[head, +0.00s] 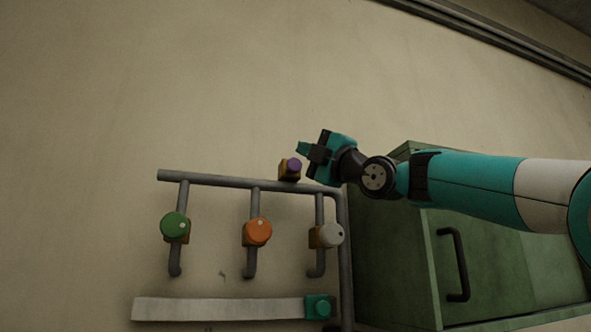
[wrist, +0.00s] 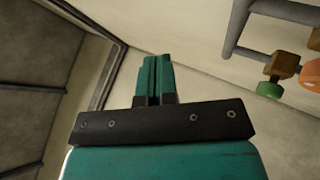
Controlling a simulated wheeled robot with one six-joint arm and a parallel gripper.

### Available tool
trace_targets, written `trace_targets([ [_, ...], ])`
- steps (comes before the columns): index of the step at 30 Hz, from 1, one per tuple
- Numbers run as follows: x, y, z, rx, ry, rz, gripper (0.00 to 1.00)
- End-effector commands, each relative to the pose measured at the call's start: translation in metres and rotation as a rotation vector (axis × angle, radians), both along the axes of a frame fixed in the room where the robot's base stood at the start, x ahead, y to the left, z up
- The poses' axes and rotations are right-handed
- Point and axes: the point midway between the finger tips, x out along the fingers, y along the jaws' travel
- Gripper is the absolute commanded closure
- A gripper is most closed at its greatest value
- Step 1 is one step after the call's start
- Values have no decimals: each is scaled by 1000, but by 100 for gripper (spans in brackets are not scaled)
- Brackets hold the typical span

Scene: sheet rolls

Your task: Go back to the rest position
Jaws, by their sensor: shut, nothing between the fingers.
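My gripper (head: 303,148) is in the head view, at the end of my teal and white arm, just above the right part of a grey pipe rack. Its fingers are shut and empty. In the wrist view its two teal fingers (wrist: 153,80) lie side by side and point toward the wall, with nothing between them. A brass valve with a purple knob (head: 294,165) sits on the top pipe, close below the fingers; I cannot tell whether they touch.
Valves with green (head: 174,226), orange (head: 257,231) and white (head: 333,235) knobs hang on the pipes (head: 215,181). A pale strip (head: 218,309) ends at a teal block (head: 320,307). A green cabinet (head: 395,270) with a dark handle (head: 458,265) stands right, below my arm. The wall area above is clear.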

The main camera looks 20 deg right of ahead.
Motion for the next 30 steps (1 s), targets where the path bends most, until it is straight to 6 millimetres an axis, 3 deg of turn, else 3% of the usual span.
trace_targets([
  [23, 1, 1, -2, 2, 10, 4, 100],
  [26, 5, 7, -25, 24, 99, 32, 100],
  [29, 12, 20, -77, 77, 310, 91, 100],
  [30, 13, 27, -105, 106, 420, 118, 100],
])
